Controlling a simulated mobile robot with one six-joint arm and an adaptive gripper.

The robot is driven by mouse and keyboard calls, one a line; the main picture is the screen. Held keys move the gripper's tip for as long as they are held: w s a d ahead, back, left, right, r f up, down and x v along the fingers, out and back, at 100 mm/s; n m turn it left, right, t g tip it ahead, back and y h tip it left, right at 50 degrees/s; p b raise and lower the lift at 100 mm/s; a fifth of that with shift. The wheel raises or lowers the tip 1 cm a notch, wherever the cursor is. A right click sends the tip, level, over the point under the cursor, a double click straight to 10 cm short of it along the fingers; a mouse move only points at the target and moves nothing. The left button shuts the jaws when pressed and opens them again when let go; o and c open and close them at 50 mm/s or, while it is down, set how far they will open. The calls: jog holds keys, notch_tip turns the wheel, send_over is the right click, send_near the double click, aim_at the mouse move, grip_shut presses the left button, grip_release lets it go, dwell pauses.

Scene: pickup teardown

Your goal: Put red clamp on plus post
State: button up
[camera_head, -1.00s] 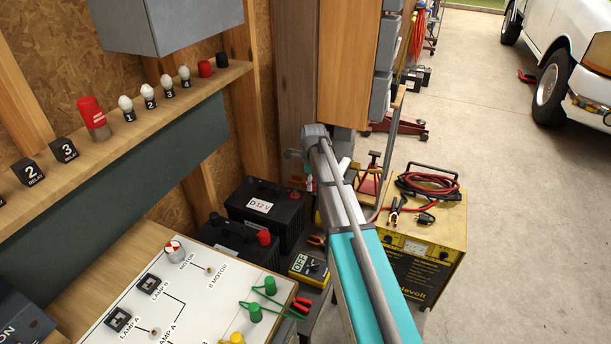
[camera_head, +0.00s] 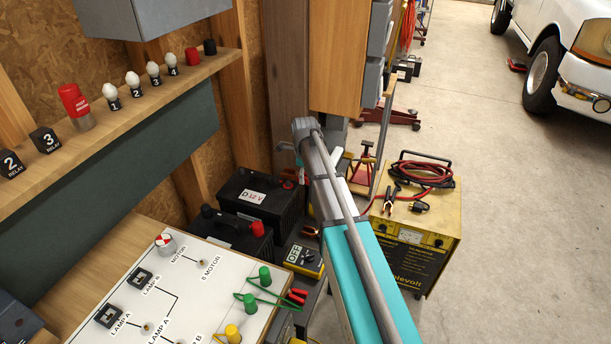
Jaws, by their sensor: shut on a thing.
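My teal and grey arm reaches up from the bottom centre. My gripper is not visible, hidden behind the arm, so I cannot see what it holds. Two black batteries stand left of the arm. The rear battery (camera_head: 262,207), labelled D 12 V, has a reddish post (camera_head: 288,185) at its right end, close beside the arm. The front battery (camera_head: 229,231) has a red cap (camera_head: 257,229) and a dark cap. A red cable (camera_head: 371,225) runs left from the yellow charger (camera_head: 418,246) and disappears behind my arm. No red clamp can be made out for certain.
A clamp with dark handles (camera_head: 390,200) lies on the charger. A tester marked OFF (camera_head: 304,260) sits beside the batteries. A wooden shelf (camera_head: 120,125) and cabinet (camera_head: 338,55) bound the space.

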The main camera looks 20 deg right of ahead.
jog(key=shift+f+b, duration=1.15)
jog(key=shift+f, duration=0.25)
jog(key=shift+f+b, duration=0.85)
jog(key=shift+f, duration=0.05)
dwell(1.0)
jog(key=o, duration=1.4)
jog(key=shift+w+r, duration=0.1)
jog(key=shift+r, duration=0.05)
